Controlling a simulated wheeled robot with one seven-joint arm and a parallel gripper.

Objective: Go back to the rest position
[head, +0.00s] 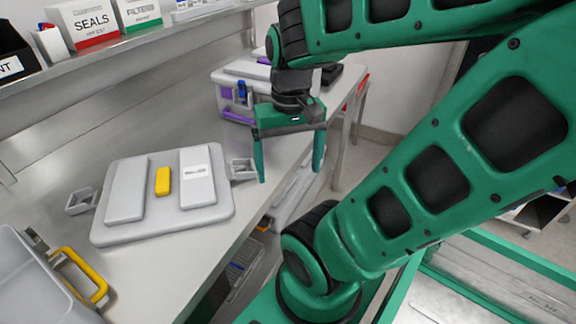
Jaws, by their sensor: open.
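My gripper (290,165) hangs from my green arm near the upper middle of the head view. Its two green fingers point down and stand wide apart, with nothing between them. It is over the front edge of the metal bench (140,280), to the right of a grey lid. The gripper partly hides the bench edge behind it.
The grey lid (131,232) with a yellow block (163,181) lies on the bench. A grey bin with a yellow handle (85,275) stands front left. A grey case with purple latches (237,115) stands behind my gripper. A shelf (110,53) holds boxes above.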

